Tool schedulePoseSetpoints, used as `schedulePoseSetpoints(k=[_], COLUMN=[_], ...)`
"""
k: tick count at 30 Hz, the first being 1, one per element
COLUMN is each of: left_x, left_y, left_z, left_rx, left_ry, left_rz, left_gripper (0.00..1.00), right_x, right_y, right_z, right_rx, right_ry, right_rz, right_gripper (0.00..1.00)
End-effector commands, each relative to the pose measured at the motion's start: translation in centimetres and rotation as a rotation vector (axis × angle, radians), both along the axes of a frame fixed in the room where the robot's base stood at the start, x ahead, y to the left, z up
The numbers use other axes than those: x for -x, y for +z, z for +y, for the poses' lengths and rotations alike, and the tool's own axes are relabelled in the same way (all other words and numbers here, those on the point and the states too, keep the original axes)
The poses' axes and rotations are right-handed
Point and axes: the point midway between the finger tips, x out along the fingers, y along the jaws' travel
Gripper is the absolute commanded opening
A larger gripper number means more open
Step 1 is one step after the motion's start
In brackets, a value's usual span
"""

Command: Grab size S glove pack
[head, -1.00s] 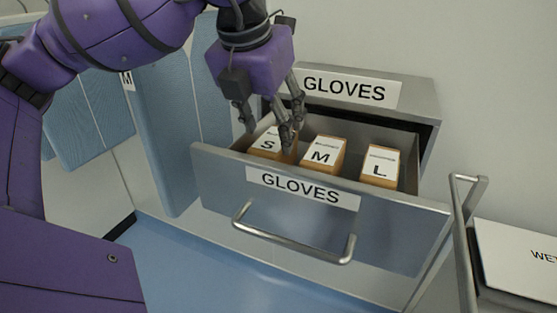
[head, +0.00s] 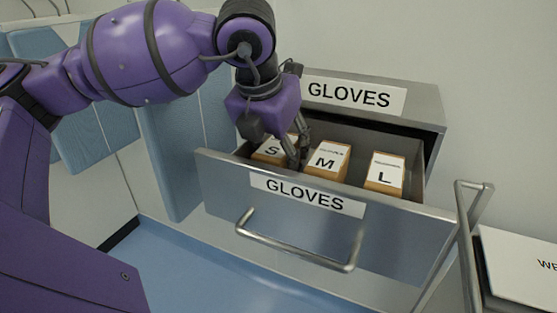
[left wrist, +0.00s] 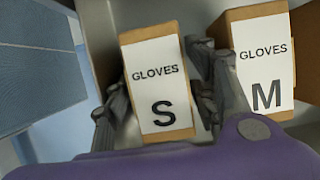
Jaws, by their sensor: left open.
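The size S glove pack (head: 271,151) is a tan box with a white label. It stands at the left end of the open drawer marked GLOVES (head: 408,215), and my arm partly hides it in the head view. My left gripper (head: 272,158) reaches down into the drawer at this pack. In the left wrist view the S pack (left wrist: 158,85) lies between the two open fingers (left wrist: 160,108), one on each side. The right finger is in the gap between the S and M packs. Contact with the pack cannot be told. My right gripper is not in view.
The M pack (head: 327,160) stands close beside the right finger, and the L pack (head: 385,172) is farther right. The drawer's front wall and bar handle (head: 297,252) face me. A metal rail (head: 466,240) is at right.

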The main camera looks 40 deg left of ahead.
Motion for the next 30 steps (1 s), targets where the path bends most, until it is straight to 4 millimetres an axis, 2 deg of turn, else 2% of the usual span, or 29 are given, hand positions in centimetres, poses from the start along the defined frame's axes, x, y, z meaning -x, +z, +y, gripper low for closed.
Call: schedulePoseSetpoints(k=[22,30], left_x=[0.01,0.01], left_y=[-0.45,-0.45], left_z=[0.00,0.00], left_rx=[0.000,0.000], left_ry=[0.000,0.000], left_rz=[0.000,0.000], left_gripper=[0.52,0.18], right_x=[0.21,0.17], right_y=[-0.54,-0.52], right_z=[0.03,0.03], right_rx=[-0.001,-0.001], right_ry=[0.000,0.000], right_rz=[0.004,0.003], right_gripper=[0.40,0.40])
